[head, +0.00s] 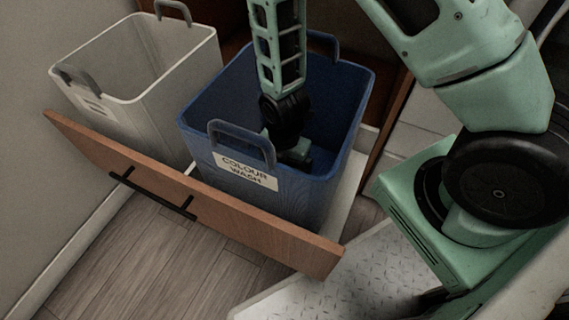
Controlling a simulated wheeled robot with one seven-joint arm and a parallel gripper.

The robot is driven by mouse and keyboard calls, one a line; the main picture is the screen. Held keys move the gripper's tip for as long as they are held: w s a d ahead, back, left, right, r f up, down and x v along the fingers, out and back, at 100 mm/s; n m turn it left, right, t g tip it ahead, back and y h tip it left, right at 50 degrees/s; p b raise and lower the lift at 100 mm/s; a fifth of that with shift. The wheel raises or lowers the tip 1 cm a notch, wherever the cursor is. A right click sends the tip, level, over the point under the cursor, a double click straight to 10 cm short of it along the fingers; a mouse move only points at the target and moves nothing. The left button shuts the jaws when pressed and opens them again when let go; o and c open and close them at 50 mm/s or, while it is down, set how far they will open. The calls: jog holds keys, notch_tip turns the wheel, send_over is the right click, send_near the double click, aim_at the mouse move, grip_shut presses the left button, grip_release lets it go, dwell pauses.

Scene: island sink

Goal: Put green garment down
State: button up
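A blue bin (245,203) with a "COLOUR WASH" label (246,172) stands in a pulled-out drawer. My arm reaches down into this bin from above. My gripper (293,157) is inside the bin, below its rim and near the front right wall. Its fingertips are dark and partly hidden, so I cannot tell whether it is open or shut. I see no green garment; the bin's floor is largely hidden by its front wall and my arm.
A white bin (185,75) with grey handles stands to the left of the blue bin. The wooden drawer front (215,212) with a black handle (152,193) runs across in front of both. Wooden floor (150,265) is clear at the lower left.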

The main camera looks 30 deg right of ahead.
notch_tip(320, 180, up, 12)
jog(key=p, duration=0.5)
jog(key=shift+p, duration=0.4)
dwell(0.3)
